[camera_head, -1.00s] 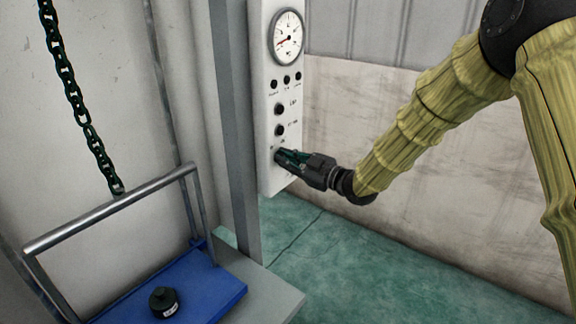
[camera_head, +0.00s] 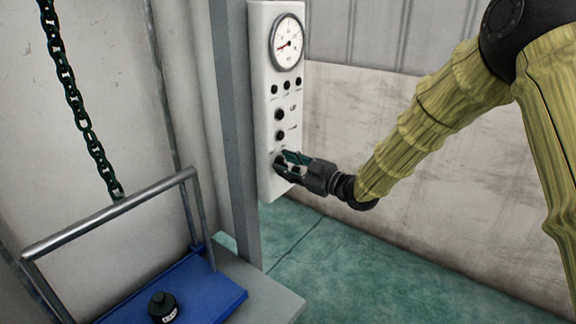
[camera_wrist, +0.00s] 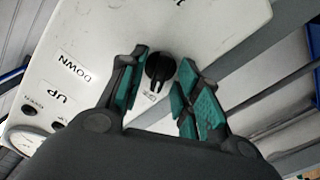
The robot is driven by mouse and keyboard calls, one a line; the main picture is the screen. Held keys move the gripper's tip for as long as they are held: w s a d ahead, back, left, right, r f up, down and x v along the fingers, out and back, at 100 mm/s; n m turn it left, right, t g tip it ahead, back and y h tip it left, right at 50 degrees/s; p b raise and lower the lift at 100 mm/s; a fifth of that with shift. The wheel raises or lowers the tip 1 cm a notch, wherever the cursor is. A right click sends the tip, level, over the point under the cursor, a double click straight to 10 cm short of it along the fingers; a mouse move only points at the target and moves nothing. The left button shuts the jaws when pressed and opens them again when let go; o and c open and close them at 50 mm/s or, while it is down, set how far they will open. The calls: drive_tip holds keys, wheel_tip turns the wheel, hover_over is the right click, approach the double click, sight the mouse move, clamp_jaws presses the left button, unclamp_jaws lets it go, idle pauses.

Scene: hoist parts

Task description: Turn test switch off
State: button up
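The test switch is a round black knob (camera_wrist: 160,68) low on the white control panel (camera_head: 266,60). In the wrist view it sits between my gripper's two fingers, with a visible gap on each side. My gripper (camera_head: 287,162) is at the lower part of the panel and is open, with its green-padded fingers (camera_wrist: 157,85) spread around the knob. In the head view the fingers largely hide the knob. A small label lies beside the knob in the wrist view; its text is too small to read.
Two black buttons (camera_head: 280,125) sit above the gripper, labelled UP and DOWN in the wrist view. Small round lamps and a gauge (camera_head: 287,43) are higher up. A grey post (camera_head: 236,130) stands left of the panel. A blue platform (camera_head: 215,290) carries a black weight (camera_head: 162,307), under a hanging chain (camera_head: 75,115).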

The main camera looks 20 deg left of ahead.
drive_tip(key=v, duration=1.2)
drive_tip(key=s+d+f+m+h, duration=0.35)
drive_tip(key=d+f, duration=0.25)
drive_tip(key=f, duration=0.6)
drive_tip(key=s+d+f+m+t+h, duration=0.1)
drive_tip(key=s+d+f+m+h, duration=0.35)
drive_tip(key=f, duration=0.65)
drive_tip(key=s+d+f+m+h, duration=0.2)
drive_tip(key=s+d+f+m, duration=0.4)
drive_tip(key=f, duration=0.6)
drive_tip(key=s+d+f+m+g+h, duration=0.2)
drive_tip(key=s+d+f, duration=0.2)
drive_tip(key=s, duration=0.6)
drive_tip(key=s+d+f+m+g+h, duration=0.2)
drive_tip(key=s+d+f, duration=0.3)
drive_tip(key=s+d, duration=0.3)
drive_tip(key=s+d+f+m+g+h, duration=0.2)
drive_tip(key=s+d, duration=0.4)
drive_tip(key=s, duration=0.6)
wheel_tip(320, 180, down, 3)
drive_tip(key=shift+r+m+g+h, duration=0.15)
drive_tip(key=shift+m+g+h, duration=0.15)
drive_tip(key=shift+g+h, duration=0.25)
